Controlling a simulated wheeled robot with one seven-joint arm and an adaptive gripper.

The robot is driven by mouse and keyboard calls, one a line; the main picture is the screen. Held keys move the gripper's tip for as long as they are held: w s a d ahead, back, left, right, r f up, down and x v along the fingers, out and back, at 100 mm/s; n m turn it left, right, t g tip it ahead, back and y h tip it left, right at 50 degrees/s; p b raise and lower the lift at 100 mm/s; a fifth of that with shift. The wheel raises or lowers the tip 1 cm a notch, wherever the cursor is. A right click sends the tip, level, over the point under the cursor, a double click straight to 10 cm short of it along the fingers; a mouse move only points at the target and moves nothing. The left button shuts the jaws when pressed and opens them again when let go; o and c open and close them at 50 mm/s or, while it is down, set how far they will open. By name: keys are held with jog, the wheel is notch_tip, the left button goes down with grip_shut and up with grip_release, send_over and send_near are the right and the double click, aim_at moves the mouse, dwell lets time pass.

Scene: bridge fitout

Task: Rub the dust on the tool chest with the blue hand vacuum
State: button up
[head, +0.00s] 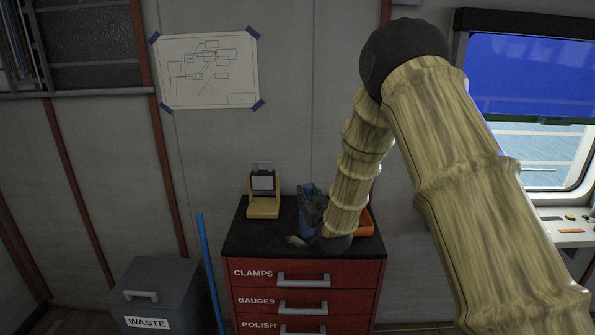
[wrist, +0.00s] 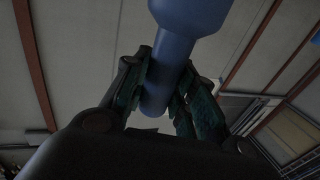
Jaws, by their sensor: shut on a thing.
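The tool chest (head: 306,272) has red drawers labelled CLAMPS, GAUGES and POLISH and a dark top. My gripper (head: 316,207) is over the chest top, in front of the wall, partly hidden by my arm. It is shut on the blue hand vacuum (head: 306,198). In the wrist view the vacuum (wrist: 170,92) stands between the two fingers, its wider end at the picture's upper edge. A small greyish patch, perhaps the dust (head: 296,240), lies on the chest top just left of my wrist. I cannot tell whether the vacuum touches it.
A yellow work lamp (head: 263,206) stands at the chest's back left. An orange tray (head: 366,222) is at the right, partly behind my arm. A grey WASTE bin (head: 160,290) and a blue pole (head: 210,270) are left of the chest. The chest top's front left is clear.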

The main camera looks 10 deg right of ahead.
aim_at(309, 187)
jog(key=shift+r+p, duration=0.4)
jog(key=shift+r, duration=1.3)
